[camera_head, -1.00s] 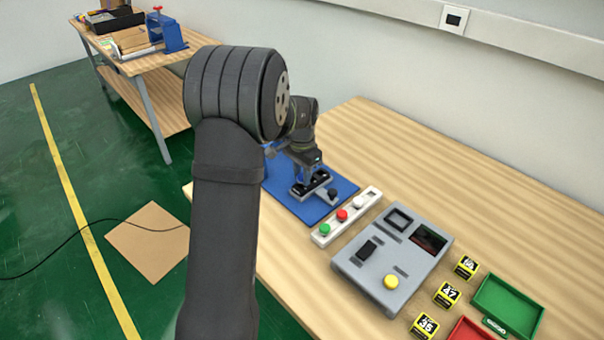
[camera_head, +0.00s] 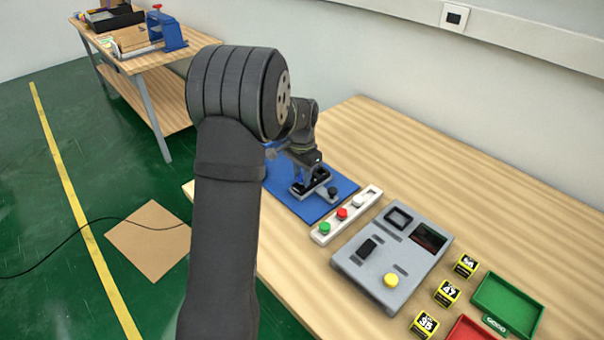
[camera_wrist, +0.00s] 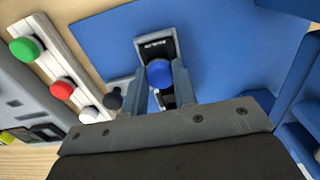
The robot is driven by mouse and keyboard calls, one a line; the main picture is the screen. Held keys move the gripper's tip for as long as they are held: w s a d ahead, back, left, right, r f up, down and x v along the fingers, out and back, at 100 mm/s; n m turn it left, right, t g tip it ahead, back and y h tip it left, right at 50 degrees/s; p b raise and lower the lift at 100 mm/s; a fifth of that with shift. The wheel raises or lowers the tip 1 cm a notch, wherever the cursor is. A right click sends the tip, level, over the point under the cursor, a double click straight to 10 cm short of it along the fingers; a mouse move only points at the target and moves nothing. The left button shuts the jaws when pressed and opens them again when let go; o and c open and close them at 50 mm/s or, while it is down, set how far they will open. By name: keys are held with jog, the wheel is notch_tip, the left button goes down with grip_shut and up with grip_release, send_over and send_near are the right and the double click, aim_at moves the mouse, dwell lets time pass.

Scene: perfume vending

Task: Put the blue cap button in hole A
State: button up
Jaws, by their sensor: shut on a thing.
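The blue cap button (camera_wrist: 158,73) sits between the two fingers of my gripper (camera_wrist: 159,82) in the wrist view, and the gripper is shut on it. A black fixture with a white label (camera_wrist: 156,46) lies just beyond and below the cap. In the head view my gripper (camera_head: 311,184) is low over the blue mat (camera_head: 342,188), and the blue cap cannot be made out there. No marking that I can read as hole A shows.
A white strip with green, red and white buttons (camera_head: 333,229) lies right of the mat. A dark button (camera_wrist: 114,98) stands close beside my gripper. Farther right are a grey control box (camera_head: 378,272), several numbered black-and-yellow cubes (camera_head: 447,293) and a green tray (camera_head: 540,325).

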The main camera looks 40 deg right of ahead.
jog(key=shift+f, duration=0.25)
dwell(0.3)
jog(key=o, duration=1.5)
jog(key=shift+r, duration=0.15)
jog(key=shift+r, duration=3.35)
jog(key=shift+f, duration=3.5)
jog(key=shift+r, duration=0.1)
